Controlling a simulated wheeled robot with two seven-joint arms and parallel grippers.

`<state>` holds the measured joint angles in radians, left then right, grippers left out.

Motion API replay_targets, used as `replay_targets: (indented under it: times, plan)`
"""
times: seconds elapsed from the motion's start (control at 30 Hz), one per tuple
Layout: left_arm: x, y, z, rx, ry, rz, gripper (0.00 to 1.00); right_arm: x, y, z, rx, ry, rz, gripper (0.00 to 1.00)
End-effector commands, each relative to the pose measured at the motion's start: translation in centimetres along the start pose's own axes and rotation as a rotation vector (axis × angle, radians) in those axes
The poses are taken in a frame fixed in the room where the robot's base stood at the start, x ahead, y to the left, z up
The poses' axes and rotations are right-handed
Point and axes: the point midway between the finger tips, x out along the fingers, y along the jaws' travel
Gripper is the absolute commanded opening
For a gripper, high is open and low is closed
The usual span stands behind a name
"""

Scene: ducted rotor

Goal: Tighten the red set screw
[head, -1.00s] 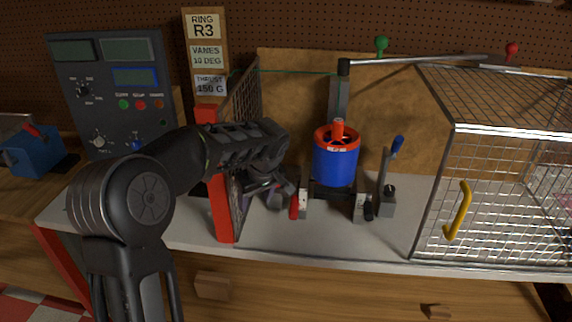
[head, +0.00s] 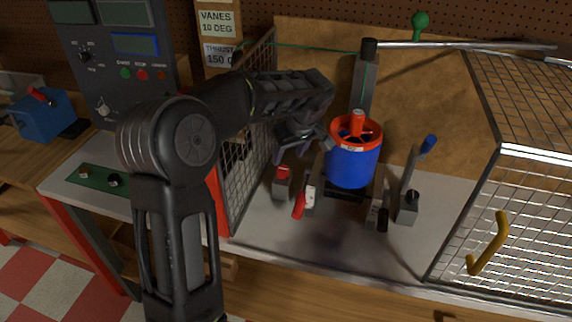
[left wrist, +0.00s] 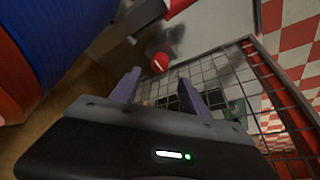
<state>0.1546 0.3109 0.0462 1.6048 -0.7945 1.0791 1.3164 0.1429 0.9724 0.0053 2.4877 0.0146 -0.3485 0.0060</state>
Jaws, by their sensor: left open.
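The red set screw (head: 283,171) sits on top of a small grey block, left of the blue ducted rotor (head: 352,165) with its red ring. In the left wrist view the red set screw (left wrist: 160,62) shows as a round red head with a pale line across it, just beyond the fingertips. My left gripper (head: 291,153) is above the screw, beside the rotor. It also shows in the left wrist view (left wrist: 160,77), its two fingers apart with nothing between them. I cannot tell the exact gap to the screw. My right gripper is not in view.
A mesh screen (head: 250,150) stands close left of my gripper. A red handle (head: 299,203) is near the screw block. A blue-tipped lever (head: 410,190) and a wire cage with a yellow handle (head: 487,243) stand to the right. The bench front is clear.

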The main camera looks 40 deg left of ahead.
Motion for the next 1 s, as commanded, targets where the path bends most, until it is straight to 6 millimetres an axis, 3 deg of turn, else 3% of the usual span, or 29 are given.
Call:
replay_targets:
  times: [0.27, 0.7, 1.0]
  plan:
    - [1.2, -0.1, -0.1, 0.0, -0.001, -0.003, 0.53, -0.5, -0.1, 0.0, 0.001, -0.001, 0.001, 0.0]
    - [7.2, 0.0, 0.0, 0.0, -0.001, -0.002, 0.53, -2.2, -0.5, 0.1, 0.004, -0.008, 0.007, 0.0]
    - [7.8, 0.0, 0.0, 0.0, 0.0, 0.001, 0.53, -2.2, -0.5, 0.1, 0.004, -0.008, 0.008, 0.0]
